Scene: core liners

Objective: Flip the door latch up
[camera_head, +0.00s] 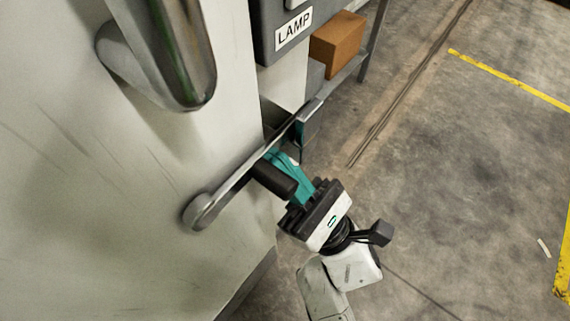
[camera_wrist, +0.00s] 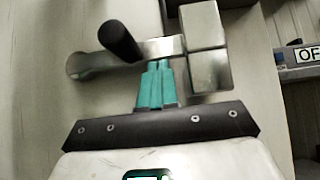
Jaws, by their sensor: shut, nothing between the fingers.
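The door latch is a flat metal bar (camera_head: 235,182) on the pale door, with a round pivot end at the lower left and a black cylindrical knob (camera_head: 274,180) sticking out. In the wrist view the bar (camera_wrist: 160,47) lies roughly level, its right end at a metal catch of two blocks (camera_wrist: 209,71). The knob (camera_wrist: 120,40) stands left of my fingers. My gripper (camera_head: 272,155) is shut and empty, with teal fingers. In the wrist view its fingertips (camera_wrist: 157,64) are just below the bar, between knob and catch; whether they touch it is unclear.
A large metal handle (camera_head: 170,50) sticks out from the door above the latch. A dark box labelled LAMP (camera_head: 290,30) and a brown carton (camera_head: 338,45) are beyond the door edge. Open concrete floor (camera_head: 450,170) with yellow lines lies to the right.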

